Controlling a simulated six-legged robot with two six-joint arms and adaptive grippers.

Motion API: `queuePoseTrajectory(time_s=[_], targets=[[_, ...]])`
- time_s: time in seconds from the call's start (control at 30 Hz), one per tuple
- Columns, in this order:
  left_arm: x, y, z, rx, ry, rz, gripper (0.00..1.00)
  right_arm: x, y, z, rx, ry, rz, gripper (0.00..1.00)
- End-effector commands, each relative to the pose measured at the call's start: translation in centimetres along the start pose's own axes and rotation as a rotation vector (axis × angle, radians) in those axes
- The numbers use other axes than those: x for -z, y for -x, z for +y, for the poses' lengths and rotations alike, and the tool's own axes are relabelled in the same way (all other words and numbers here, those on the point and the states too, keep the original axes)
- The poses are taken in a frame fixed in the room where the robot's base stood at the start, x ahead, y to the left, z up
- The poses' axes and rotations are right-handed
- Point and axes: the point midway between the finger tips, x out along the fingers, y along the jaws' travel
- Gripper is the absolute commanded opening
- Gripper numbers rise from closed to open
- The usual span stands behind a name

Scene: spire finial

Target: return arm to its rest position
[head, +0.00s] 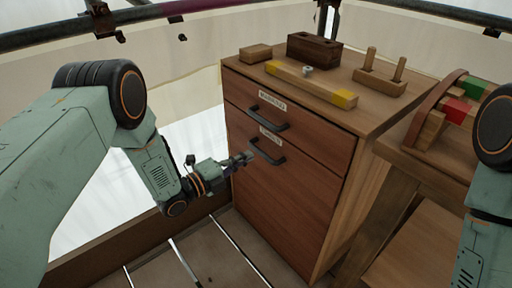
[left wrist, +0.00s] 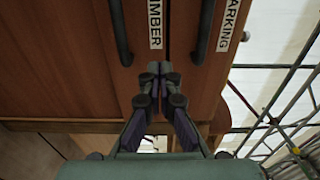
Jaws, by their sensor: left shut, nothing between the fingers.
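My left gripper (head: 244,159) is shut and empty. In the head view it is in front of the wooden cabinet (head: 285,205), close to the dark handle (head: 268,153) of the lower drawer. The left wrist view shows its fingertips (left wrist: 158,71) together, with the label ending "IMBER" (left wrist: 155,25) and the label ending "ARKING" (left wrist: 229,25) beyond them. I cannot tell if the fingers touch the cabinet. Both drawers look closed. My right arm shows at the right edge of the head view; its gripper is out of frame.
On the cabinet top are a yellow-ended wooden bar (head: 312,84), a dark wooden box (head: 314,50), a small block (head: 255,53) and a two-peg stand (head: 380,82). A bench (head: 400,160) with coloured blocks stands at right. Scaffold rails (head: 40,38) run behind.

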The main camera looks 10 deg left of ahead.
Motion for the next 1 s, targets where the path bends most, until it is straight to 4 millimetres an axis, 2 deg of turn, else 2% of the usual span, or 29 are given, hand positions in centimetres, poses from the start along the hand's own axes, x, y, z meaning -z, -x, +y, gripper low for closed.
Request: queuePoseTrajectory(time_s=[0.1, 0.2, 0.43, 0.53, 0.63, 0.77, 0.87, 1.0], targets=[[-0.1, 1.5, 0.0, -0.002, 0.001, -0.002, 0.0, 0.0, 0.6, 0.0, 0.0, 0.0, 0.0, 0.4], [0.0, 2.1, 0.0, 0.0, 0.0, 0.0, 0.0, 0.0, 0.8, 0.0, 0.0, 0.0, 0.0, 0.4], [0.0, 2.5, 0.1, -0.002, 0.032, 0.0, 0.0, 0.0, 0.7, 0.0, 0.0, 0.0, 0.0, 0.4], [-0.3, 2.6, 0.9, -0.039, 0.149, -0.019, 0.0, 0.0, 0.7, 0.0, 0.0, 0.0, 0.0, 0.4], [-0.7, 3.8, 3.6, -0.134, 0.386, -0.115, 0.0, 0.0, 0.7, 0.0, 0.0, 0.0, 0.0, 0.4], [0.4, 7.0, 8.2, -0.285, 0.757, -0.31, 0.0, 0.0, 0.9, 0.0, 0.0, 0.0, -0.001, 0.4], [2.5, 10.7, 11.3, -0.396, 1.043, -0.503, 0.0, 0.0, 1.3, 0.0, 0.0, 0.0, -0.001, 0.4], [7.0, 17.6, 14.4, -0.534, 1.408, -0.844, 0.0, 0.0, 2.2, 0.0, 0.0, 0.0, -0.001, 0.4]])
